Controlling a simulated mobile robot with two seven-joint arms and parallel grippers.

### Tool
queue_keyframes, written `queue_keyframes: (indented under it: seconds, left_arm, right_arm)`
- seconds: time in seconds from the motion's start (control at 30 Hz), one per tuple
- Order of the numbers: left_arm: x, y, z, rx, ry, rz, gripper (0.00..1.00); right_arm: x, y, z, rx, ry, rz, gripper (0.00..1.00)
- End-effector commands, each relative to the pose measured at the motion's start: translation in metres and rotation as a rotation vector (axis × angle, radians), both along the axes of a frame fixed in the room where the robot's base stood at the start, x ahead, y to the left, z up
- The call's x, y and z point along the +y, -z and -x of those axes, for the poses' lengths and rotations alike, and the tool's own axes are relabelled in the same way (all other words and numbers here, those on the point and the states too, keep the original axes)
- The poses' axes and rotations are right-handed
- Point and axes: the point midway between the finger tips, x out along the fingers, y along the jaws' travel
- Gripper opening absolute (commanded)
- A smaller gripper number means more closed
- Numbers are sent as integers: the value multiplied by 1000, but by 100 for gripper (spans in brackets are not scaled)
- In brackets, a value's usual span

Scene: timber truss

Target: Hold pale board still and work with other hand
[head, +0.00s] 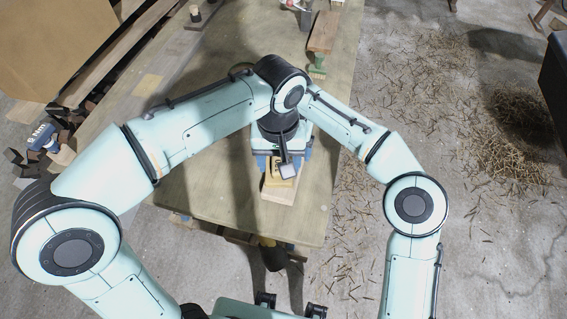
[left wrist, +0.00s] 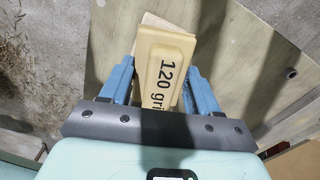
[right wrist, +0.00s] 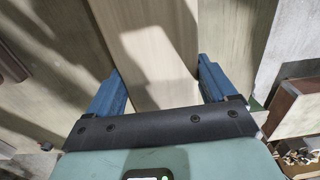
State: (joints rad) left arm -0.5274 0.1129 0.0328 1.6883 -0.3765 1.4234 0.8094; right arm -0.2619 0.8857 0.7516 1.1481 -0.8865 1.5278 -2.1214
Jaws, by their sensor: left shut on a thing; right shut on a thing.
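The pale board (head: 277,195) lies on the workbench, its near end showing close to the front edge. A yellow block marked "120 grit" (left wrist: 166,65) is on top of it. My left gripper (left wrist: 160,68) is shut on this block, with blue fingers on either side of it. The pale board (left wrist: 158,20) shows behind the block in the left wrist view. My right gripper (right wrist: 160,70) is shut on the pale board (right wrist: 155,40), with a finger at each side edge. In the head view my arms hide the right gripper and most of the board.
The workbench (head: 220,195) has free room left of the board. A brush with green bristles (head: 317,67) and a grey cup (head: 305,15) stand farther back. Timbers (head: 120,40) lie along the left. A blue drill (head: 42,137) is at far left. Shavings (head: 515,125) litter the floor right.

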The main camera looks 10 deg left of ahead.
Motion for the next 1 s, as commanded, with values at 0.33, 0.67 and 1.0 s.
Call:
queue_keyframes:
  seconds: [0.33, 0.67, 1.0]
  left_arm:
    - [0, 6, 0, 8, 0, 1, 37]
    - [1, 40, 0, 55, -1, 9, 37]
    - [1, 60, 0, 82, -1, 16, 37]
  right_arm:
    - [0, -1, 0, -2, 0, -1, 35]
    - [0, -1, 0, -2, 0, -2, 35]
    - [0, -1, 0, -2, 0, -2, 35]
